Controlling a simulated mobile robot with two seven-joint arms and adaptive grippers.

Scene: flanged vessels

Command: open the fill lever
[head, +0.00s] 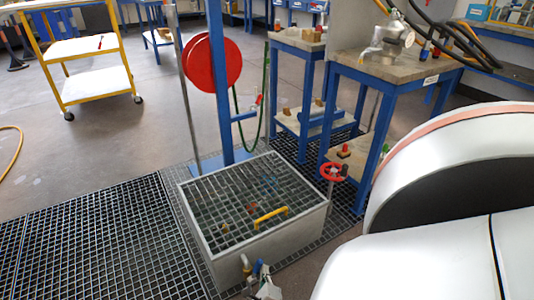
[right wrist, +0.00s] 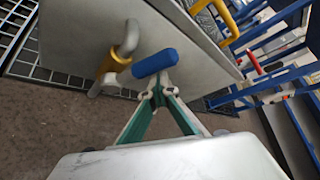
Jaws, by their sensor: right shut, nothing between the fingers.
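The fill lever (right wrist: 155,63) is a blue handle on a brass valve body (right wrist: 113,65), on a bent grey pipe that comes out of the grey box wall (right wrist: 85,45). In the right wrist view the handle points right, crosswise to the pipe. My right gripper (right wrist: 158,89) is shut and empty, its green fingers meeting just below the handle's outer end. I cannot tell whether the tips touch it. In the head view the right gripper (head: 264,278) shows small at the bottom, by the box's front wall. My left gripper is out of view.
The box has a grated top (head: 240,195) with a yellow handle (head: 271,215). A red handwheel (head: 333,172) stands at its right corner. A blue post with a red reel (head: 212,60) rises behind. Blue benches (head: 390,75) stand at right. Floor grating (head: 80,240) at left is clear.

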